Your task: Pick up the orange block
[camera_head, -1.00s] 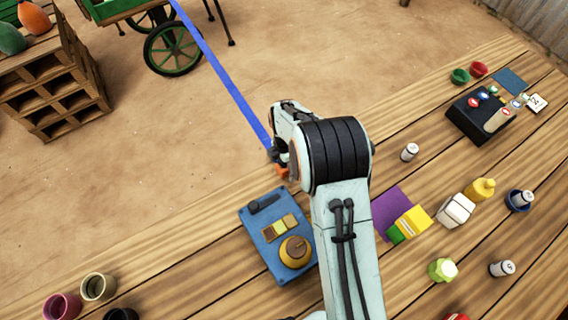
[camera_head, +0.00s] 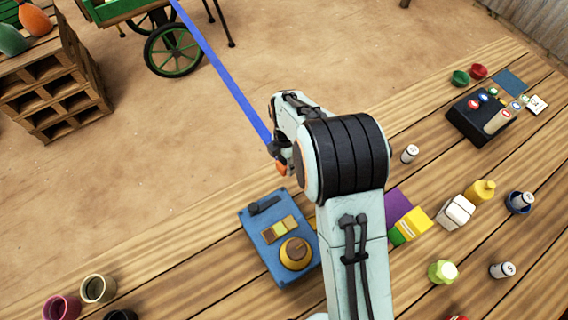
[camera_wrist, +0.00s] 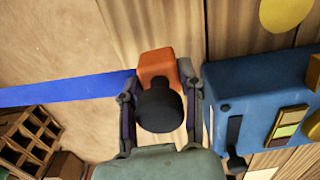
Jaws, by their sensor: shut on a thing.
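The orange block (camera_wrist: 157,64) sits between the fingers of my gripper (camera_wrist: 158,88) in the wrist view. The fingers are shut on its two sides, and a dark rounded shape covers its near part. In the head view, a small bit of the orange block (camera_head: 282,168) shows under my gripper (camera_head: 279,157), beyond the blue panel. Most of the block is hidden there by my arm. It appears held above the table's far edge.
A blue panel (camera_head: 261,236) with a yellow knob lies close by; it is right of my gripper in the wrist view (camera_wrist: 240,85). A purple mat (camera_head: 398,207), yellow box (camera_head: 414,222), white block (camera_head: 456,211) and several small containers stand to the right. Cups stand at lower left.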

